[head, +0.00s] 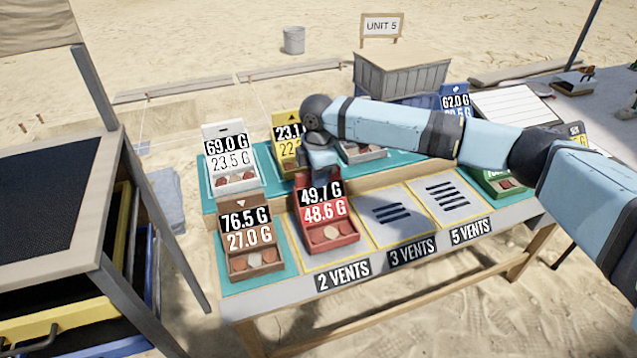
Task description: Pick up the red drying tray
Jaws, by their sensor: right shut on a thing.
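The red drying tray (334,245) is at the front of the sorting table, over the place labelled 2 VENTS. It holds pale and reddish pieces, and its back panel reads 49.7 G and 48.6 G. My right gripper (320,172) comes down from above at the top of that back panel. It is shut on the red drying tray; the fingertips are largely hidden by the wrist. I cannot tell whether the tray touches the table. My left gripper is not in view.
A brown tray (254,262) stands close on the left. White (232,184) and yellow (284,135) trays stand on the raised back row. The 3 VENTS (393,216) and 5 VENTS (447,200) plates are bare. A dark-topped cabinet (45,200) is at left.

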